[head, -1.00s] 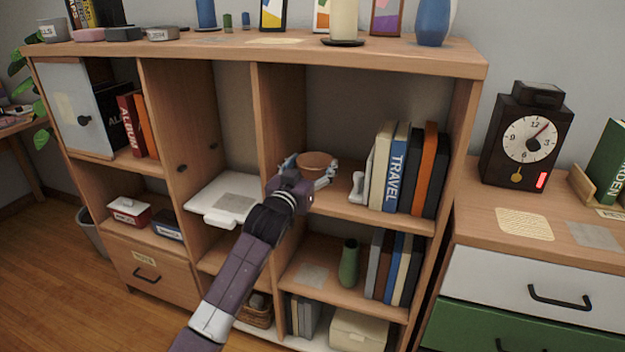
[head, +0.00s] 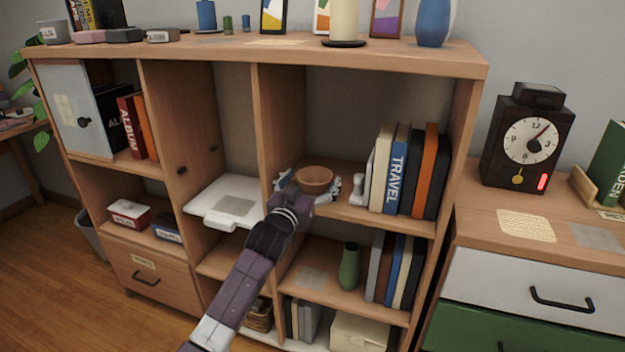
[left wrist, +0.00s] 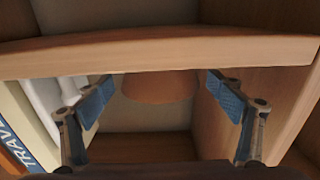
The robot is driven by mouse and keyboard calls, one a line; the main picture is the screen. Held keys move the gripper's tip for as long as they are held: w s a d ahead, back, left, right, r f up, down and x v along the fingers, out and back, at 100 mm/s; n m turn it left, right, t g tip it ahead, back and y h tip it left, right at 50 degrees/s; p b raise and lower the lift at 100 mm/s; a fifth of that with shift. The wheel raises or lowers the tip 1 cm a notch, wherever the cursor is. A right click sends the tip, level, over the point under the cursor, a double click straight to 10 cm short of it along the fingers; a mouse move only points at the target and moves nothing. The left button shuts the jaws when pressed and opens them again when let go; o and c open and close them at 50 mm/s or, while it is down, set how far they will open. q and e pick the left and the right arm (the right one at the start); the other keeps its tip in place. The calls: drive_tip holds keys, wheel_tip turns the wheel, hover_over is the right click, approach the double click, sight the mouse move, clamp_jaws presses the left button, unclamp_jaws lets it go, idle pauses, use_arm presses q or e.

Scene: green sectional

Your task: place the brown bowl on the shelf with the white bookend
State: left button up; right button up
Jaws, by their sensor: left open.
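The brown bowl (head: 315,178) sits upright on the middle right shelf (head: 372,217) of the bookcase, left of the white bookend (head: 357,188). My left gripper (head: 309,186) is open, with one finger on each side of the bowl. In the left wrist view, the bowl (left wrist: 158,87) shows between the spread fingers (left wrist: 162,95), with gaps on both sides. The white bookend (left wrist: 47,96) is at the left there. The bowl's underside is hidden by my gripper in the head view. My right gripper is not in view.
Upright books, one marked TRAVEL (head: 396,168), stand right of the bookend. A vertical divider (head: 265,130) is close left of my gripper. A white tray-like box (head: 222,203) sits in the compartment left of it. A green vase (head: 349,266) stands one shelf below.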

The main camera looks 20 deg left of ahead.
use_arm(q)
drive_tip(key=shift+r, duration=0.15)
drive_tip(key=shift+s, duration=0.25)
drive_tip(key=s+p, duration=0.2)
drive_tip(key=s, duration=1)
drive_tip(key=s+d+f+g, duration=0.1)
drive_tip(key=s+f+g, duration=0.45)
drive_tip(key=f, duration=1.05)
drive_tip(key=s+f+g, duration=0.3)
drive_tip(key=s+f, duration=0.5)
drive_tip(key=f, duration=0.7)
drive_tip(key=s+d+f+m+g, duration=0.1)
drive_tip(key=s+f+g, duration=0.2)
drive_tip(key=s+f, duration=0.5)
drive_tip(key=s+d+f+g, duration=0.1)
drive_tip(key=s+f+g, duration=0.3)
drive_tip(key=s+f, duration=0.5)
drive_tip(key=s, duration=0.8)
drive_tip(key=shift+d+f+m, duration=0.15)
drive_tip(key=shift+d+m, duration=0.05)
drive_tip(key=shift+m, duration=0.2)
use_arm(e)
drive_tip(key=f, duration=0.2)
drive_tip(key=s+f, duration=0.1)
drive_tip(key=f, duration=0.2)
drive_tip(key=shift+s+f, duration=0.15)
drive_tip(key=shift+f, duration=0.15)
